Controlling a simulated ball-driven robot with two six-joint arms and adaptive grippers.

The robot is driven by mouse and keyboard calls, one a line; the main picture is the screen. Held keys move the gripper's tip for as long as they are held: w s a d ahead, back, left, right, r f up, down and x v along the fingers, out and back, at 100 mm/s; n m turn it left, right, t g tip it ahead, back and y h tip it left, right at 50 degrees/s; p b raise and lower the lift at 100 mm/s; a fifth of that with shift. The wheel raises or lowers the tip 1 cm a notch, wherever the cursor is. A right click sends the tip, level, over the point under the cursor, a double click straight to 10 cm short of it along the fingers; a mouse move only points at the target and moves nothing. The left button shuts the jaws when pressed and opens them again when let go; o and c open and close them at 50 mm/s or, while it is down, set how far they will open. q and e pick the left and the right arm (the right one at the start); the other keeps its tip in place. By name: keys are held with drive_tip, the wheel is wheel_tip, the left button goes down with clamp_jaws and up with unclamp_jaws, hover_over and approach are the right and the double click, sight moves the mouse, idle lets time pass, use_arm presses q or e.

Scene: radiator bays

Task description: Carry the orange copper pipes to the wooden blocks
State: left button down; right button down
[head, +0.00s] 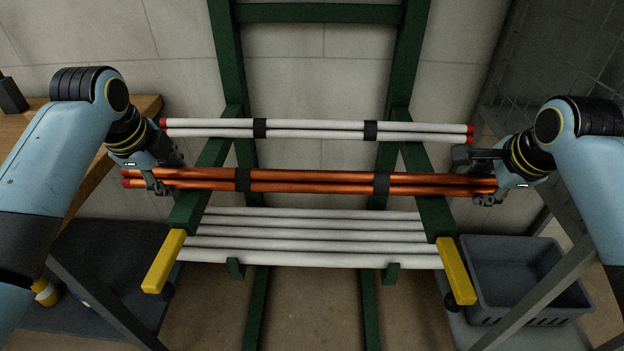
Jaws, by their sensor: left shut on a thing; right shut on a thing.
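In the head view, a bundle of orange copper pipes (312,182), tied with two black straps, runs level across the middle, in front of a green rack (228,60). My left gripper (160,182) is shut on the bundle near its left end. My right gripper (488,192) is shut on it near its right end. From this angle I cannot tell whether the bundle touches the rack arms or is held just above them. The right end is partly hidden by the gripper. I see no wooden blocks that I can make out.
White pipes with red ends (315,130) lie behind the copper bundle. Several loose white pipes (310,238) lie in front, between yellow-tipped rack arms (164,262). A grey crate (525,280) stands at lower right. A wooden bench top (135,112) is at left.

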use_arm(q)
drive_tip(key=shift+r, duration=0.15)
use_arm(e)
drive_tip(key=shift+r, duration=0.15)
